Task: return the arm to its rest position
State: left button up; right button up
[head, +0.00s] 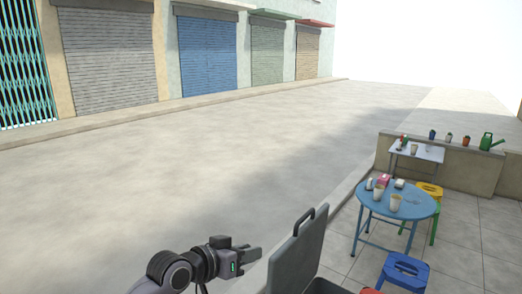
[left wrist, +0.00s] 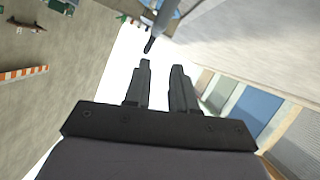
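My left arm comes in at the bottom of the head view, and its gripper (head: 247,254) is held out to the right over the grey pavement. In the left wrist view the two dark fingers of this gripper (left wrist: 161,66) stand apart with a clear gap between them. Nothing is between the fingers. My right gripper is in neither view.
A grey lid with a black handle (head: 297,258) stands upright just right of my left gripper. Farther right are a blue round table (head: 421,210) with cups, a blue stool (head: 404,270), and a low wall (head: 462,167). The street (head: 200,160) beyond is clear.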

pick_arm(q)
jog(key=s+a+f+n+t+y, duration=0.1)
jog(key=s+a+f+y, duration=0.1)
jog(key=s+a+f, duration=0.35)
jog(key=s+a+f+n+y, duration=0.1)
jog(key=s+a+f+n, duration=0.1)
jog(key=s+f, duration=0.7)
jog(key=s+a+f+y, duration=0.2)
jog(key=s+a+f, duration=0.2)
jog(key=s, duration=0.3)
jog(key=s+a+f+y, duration=0.2)
jog(key=s+a+f, duration=0.2)
jog(key=s, duration=0.3)
jog(key=shift+s+a+f+p, duration=0.15)
jog(key=shift+s+a+p, duration=0.2)
jog(key=shift+a, duration=0.25)
